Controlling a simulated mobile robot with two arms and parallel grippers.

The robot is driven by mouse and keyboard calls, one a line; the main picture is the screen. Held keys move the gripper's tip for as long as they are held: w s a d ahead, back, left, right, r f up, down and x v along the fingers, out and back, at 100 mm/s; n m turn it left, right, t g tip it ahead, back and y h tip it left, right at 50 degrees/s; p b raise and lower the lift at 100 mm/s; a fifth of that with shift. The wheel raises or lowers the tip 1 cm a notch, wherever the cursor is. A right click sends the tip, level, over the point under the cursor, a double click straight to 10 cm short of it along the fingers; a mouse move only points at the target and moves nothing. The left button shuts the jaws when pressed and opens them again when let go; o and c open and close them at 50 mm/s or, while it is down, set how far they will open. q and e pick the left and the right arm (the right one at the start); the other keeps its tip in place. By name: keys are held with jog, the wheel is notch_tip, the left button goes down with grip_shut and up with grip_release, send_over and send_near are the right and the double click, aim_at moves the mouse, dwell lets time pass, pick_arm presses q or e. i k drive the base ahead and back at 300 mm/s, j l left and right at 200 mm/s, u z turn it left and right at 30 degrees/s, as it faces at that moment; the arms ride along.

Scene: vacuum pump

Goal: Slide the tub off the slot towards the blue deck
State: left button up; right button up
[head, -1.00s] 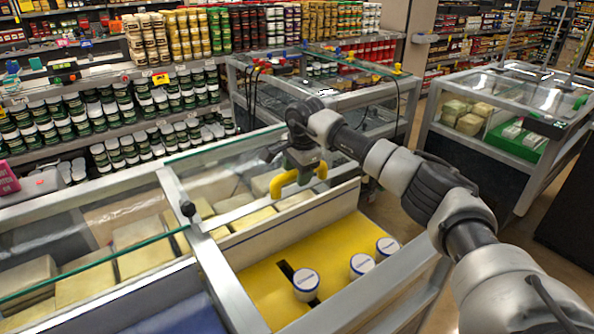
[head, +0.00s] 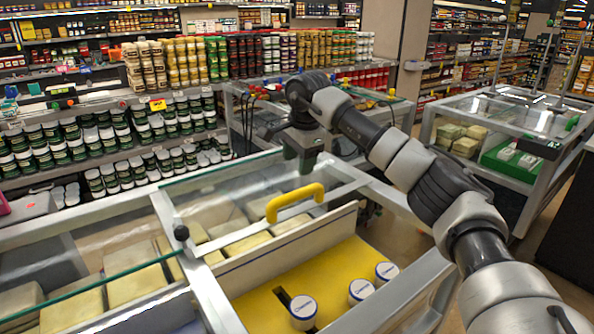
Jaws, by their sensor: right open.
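A white tub (head: 303,312) with a blue-lettered lid stands on the yellow deck (head: 260,305), over the dark slot (head: 281,296), which shows only beside it. A sliver of the blue deck (head: 192,325) shows at the bottom left, beyond a metal rail. My right gripper (head: 303,168) is open and empty, pointing down above the yellow handle (head: 295,202) of the glass lid, apart from it and well away from the tub. My left gripper is out of view.
Two similar white tubs (head: 361,291) (head: 386,272) stand right of the slot. A metal divider rail (head: 212,305) separates the yellow deck from the left side. A pale upright panel (head: 285,250) borders the yellow deck's far side.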

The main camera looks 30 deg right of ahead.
aim_at(303, 308)
jog(key=k, duration=1.5)
